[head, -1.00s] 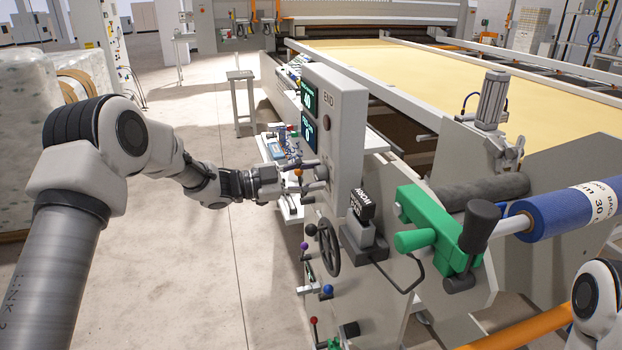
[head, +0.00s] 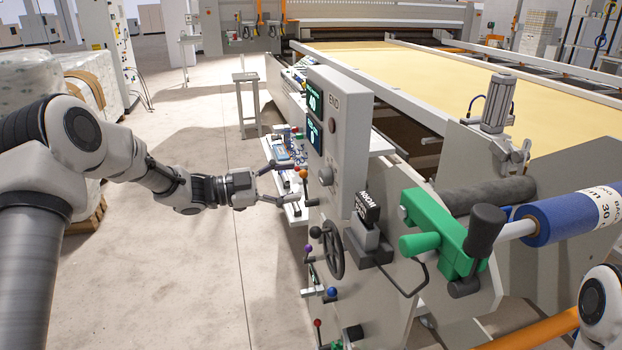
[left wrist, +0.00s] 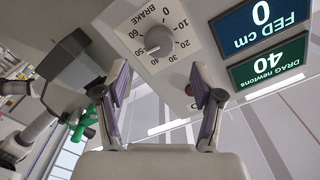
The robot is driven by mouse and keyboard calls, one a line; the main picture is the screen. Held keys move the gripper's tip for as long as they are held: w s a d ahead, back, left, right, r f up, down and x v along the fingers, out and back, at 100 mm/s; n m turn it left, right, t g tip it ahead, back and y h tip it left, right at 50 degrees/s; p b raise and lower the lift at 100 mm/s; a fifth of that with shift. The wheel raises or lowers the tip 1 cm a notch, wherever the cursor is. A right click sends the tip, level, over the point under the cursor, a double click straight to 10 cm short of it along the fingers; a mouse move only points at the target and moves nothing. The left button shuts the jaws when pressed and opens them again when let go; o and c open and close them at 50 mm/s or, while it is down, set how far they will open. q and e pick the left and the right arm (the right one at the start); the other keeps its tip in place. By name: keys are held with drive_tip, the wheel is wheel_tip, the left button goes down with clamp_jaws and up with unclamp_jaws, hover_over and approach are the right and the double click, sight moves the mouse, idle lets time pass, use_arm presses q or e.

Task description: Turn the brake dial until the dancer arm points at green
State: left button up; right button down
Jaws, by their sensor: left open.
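The brake dial (head: 326,176) is a grey round knob on the side of the grey control box (head: 347,140). In the left wrist view the dial (left wrist: 158,38) appears upside down, with a printed scale and BRAKE around it. My left gripper (head: 298,186) is open and empty, facing the dial with a gap. Its two fingers (left wrist: 160,74) frame the space in front of the dial in the left wrist view. A drag screen (left wrist: 268,62) reads 40 newtons. I cannot pick out the dancer arm or its green mark. My right gripper is out of view.
A black handwheel (head: 331,252) and several ball-topped levers sit below the box. A green clamp (head: 428,220) and a blue roll (head: 575,215) are at right. A fed-length screen (left wrist: 261,18) reads 0 cm. The floor (head: 190,270) at left is clear.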

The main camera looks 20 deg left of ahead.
use_arm(q)
drive_tip(key=v, duration=0.5)
drive_tip(key=shift+s+a, duration=0.2)
drive_tip(key=shift+a, duration=0.05)
